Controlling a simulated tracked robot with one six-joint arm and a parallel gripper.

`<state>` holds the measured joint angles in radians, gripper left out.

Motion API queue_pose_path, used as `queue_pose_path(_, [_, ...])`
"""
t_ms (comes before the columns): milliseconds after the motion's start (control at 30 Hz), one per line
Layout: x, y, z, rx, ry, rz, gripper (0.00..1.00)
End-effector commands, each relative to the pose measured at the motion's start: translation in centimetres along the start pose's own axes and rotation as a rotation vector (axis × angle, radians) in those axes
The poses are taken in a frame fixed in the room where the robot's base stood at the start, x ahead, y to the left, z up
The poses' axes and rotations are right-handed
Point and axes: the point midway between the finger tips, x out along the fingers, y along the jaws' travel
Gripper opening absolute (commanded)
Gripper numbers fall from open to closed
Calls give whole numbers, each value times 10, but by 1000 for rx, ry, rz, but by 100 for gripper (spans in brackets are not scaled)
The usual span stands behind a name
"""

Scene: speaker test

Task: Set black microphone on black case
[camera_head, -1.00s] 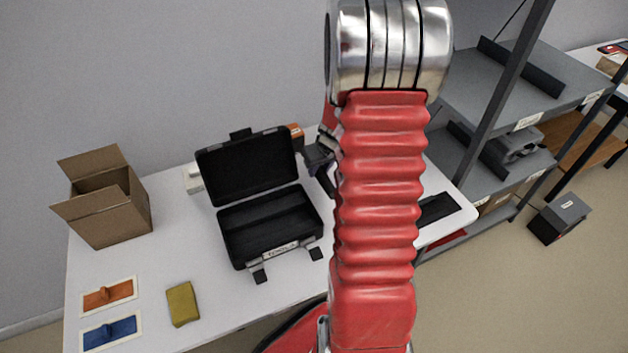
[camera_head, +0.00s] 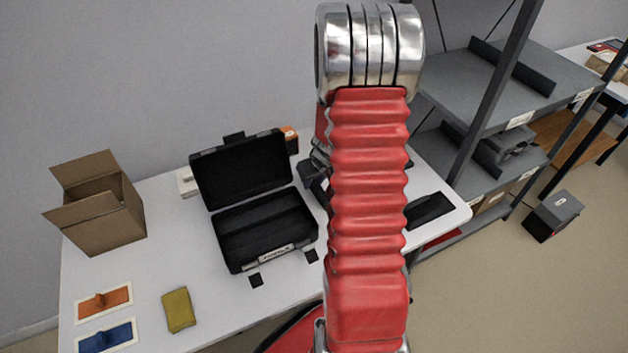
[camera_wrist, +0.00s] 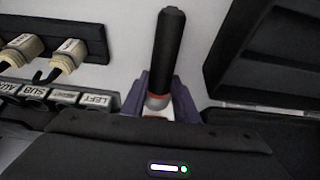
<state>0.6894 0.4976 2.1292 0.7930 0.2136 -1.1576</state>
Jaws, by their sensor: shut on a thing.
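The black microphone (camera_wrist: 168,48) stands up between the purple fingers of my gripper (camera_wrist: 160,98) in the wrist view. My gripper is shut on its lower part, near a red ring. The black case (camera_head: 232,243) lies open on the white table in the head view, with its lid raised at the back and its inside dark and seemingly empty. Part of the case (camera_wrist: 270,50) also shows at the right of the wrist view, beside the microphone and apart from it. In the head view my red arm hides the microphone and most of my gripper, just right of the case.
A cardboard box (camera_head: 100,225) stands left of the case. A labelled connector panel (camera_wrist: 65,95) with plugs is left of my gripper. Grey shelves (camera_head: 540,90) stand right.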

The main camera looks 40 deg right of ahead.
Motion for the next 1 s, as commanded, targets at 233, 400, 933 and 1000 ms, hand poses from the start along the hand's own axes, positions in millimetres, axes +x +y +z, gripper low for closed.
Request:
queue_pose_path(233, [0,0,0,-1,1,0,0])
queue_pose_path(400, [2,0,0,-2,0,-1,33])
queue_pose_path(933, [0,0,0,-1,1,0,46])
queue_pose_path(1000, [-3,0,-1,-2,2,0,46])
